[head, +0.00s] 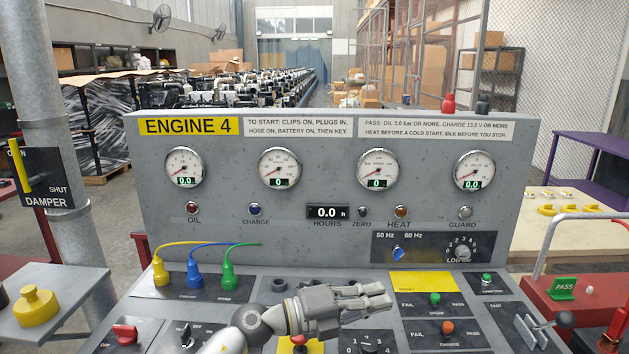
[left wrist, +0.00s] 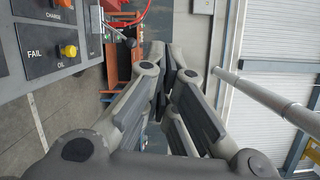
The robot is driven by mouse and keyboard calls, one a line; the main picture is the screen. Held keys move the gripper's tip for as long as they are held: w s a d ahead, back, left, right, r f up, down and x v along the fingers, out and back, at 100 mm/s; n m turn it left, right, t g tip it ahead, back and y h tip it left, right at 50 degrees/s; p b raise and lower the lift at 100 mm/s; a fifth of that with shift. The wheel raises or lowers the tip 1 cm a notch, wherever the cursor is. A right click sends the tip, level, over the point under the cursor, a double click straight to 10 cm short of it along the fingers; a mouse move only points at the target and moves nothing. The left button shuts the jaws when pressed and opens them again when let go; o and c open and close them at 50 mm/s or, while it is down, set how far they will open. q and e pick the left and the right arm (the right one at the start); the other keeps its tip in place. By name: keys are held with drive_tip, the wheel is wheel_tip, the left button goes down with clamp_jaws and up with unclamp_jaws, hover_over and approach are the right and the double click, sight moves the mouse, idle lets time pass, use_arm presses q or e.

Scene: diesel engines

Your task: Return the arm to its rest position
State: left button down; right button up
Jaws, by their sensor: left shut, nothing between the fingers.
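My left gripper (head: 386,297) is shut and empty. In the head view its arm comes up from the bottom edge and the fingers point right, above the lower switch panel of the engine console (head: 330,128). In the left wrist view the closed fingers (left wrist: 163,75) fill the middle, with the edge of a panel at the upper left. The gripper hides part of the lower panel, including some of the controls behind it. My right gripper does not show in either view.
Yellow, blue and green plugs (head: 194,273) stand at the console's left. A lever with a black knob (head: 565,319) stands at the right, near a red bench with a green PASS block (head: 563,289). A post with a yellow damper handle (head: 20,168) is at the left.

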use_arm(q)
drive_tip(key=w+a+n+t+y, duration=0.2)
drive_tip(key=a+n+t+y, duration=0.6)
drive_tip(key=a+n+t, duration=0.9)
drive_tip(key=s+a+f+n+g+y, duration=0.4)
drive_tip(key=a+f+n+y, duration=0.1)
drive_tip(key=f+n, duration=0.15)
drive_tip(key=s+a+f+n+g+y, duration=0.3)
drive_tip(key=s+a+f+n+y, duration=0.15)
drive_tip(key=f+n, duration=0.2)
drive_tip(key=s+a+f+n+g, duration=0.15)
drive_tip(key=s+f+g, duration=0.5)
drive_tip(key=s, duration=0.65)
drive_tip(key=s+a+f+n+g, duration=0.1)
drive_tip(key=s+a+f+g, duration=0.2)
drive_tip(key=s+f+g, duration=0.7)
drive_tip(key=s+f+t, duration=0.3)
drive_tip(key=f+t, duration=0.1)
drive_tip(key=f, duration=1.8)
drive_tip(key=s+a+f+g, duration=0.1)
drive_tip(key=s+a+f, duration=0.2)
drive_tip(key=s+f, duration=1.4)
drive_tip(key=shift+s+a+f, duration=0.15)
drive_tip(key=shift+s+f, duration=0.2)
drive_tip(key=shift+f, duration=0.1)
drive_tip(key=c, duration=2.2)
unclamp_jaws()
drive_tip(key=shift+g, duration=0.25)
